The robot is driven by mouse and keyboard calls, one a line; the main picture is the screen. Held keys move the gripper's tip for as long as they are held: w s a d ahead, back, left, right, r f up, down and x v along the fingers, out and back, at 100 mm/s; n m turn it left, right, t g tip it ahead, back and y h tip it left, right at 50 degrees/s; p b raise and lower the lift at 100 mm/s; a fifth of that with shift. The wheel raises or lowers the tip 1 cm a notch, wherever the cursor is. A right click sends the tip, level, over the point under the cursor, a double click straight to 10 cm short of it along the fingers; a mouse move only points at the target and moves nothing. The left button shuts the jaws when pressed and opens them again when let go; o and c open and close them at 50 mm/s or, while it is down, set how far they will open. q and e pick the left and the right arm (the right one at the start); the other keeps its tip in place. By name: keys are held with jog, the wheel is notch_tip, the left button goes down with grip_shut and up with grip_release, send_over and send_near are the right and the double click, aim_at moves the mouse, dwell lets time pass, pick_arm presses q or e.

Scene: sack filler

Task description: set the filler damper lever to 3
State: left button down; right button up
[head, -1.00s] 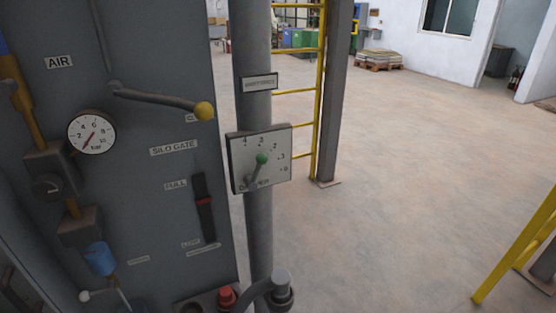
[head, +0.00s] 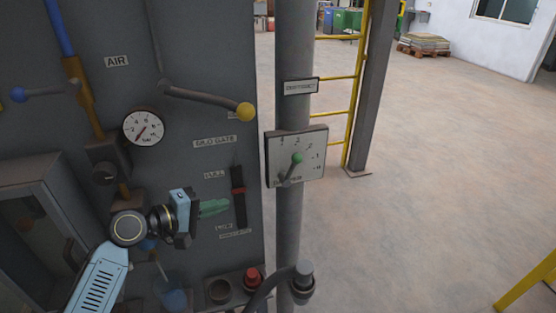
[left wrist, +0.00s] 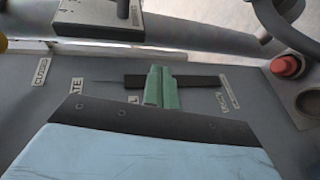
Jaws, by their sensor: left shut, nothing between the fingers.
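The damper plate (head: 314,171) is a pale square dial on a grey vertical pipe, with numbers along an arc. Its lever has a green knob (head: 297,159) and leans up and slightly right from a pivot low on the plate. The knob is near the upper numbers, but I cannot tell exactly which one it marks. My left gripper (head: 222,206) has green fingers, shut and empty, left of the plate and apart from it, in front of the panel by the level gauge. In the left wrist view, the fingers (left wrist: 160,88) are together and part of the plate (left wrist: 80,20) shows at the top. My right gripper is not in view.
A silo gate lever with a yellow knob (head: 245,112) sticks out above and left of the plate. A pressure gauge (head: 143,127) and a level gauge (head: 239,195) are on the panel. A red button (head: 252,278) and a curved grey pipe (head: 303,275) are below. Open floor lies right.

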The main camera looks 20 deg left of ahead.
pick_arm(q)
jog(key=s+d+r+m+h, duration=0.1)
jog(key=d+r+h, duration=0.1)
jog(key=r, duration=0.4)
jog(key=s+d+r+m+h, duration=0.1)
jog(key=s+r, duration=0.1)
jog(key=r, duration=0.4)
jog(key=p+x, duration=0.1)
jog(key=x, duration=0.3)
jog(key=p+x, duration=0.1)
jog(key=x, duration=0.4)
jog(key=p+x, duration=0.1)
jog(key=x, duration=0.4)
jog(key=shift+f, duration=0.3)
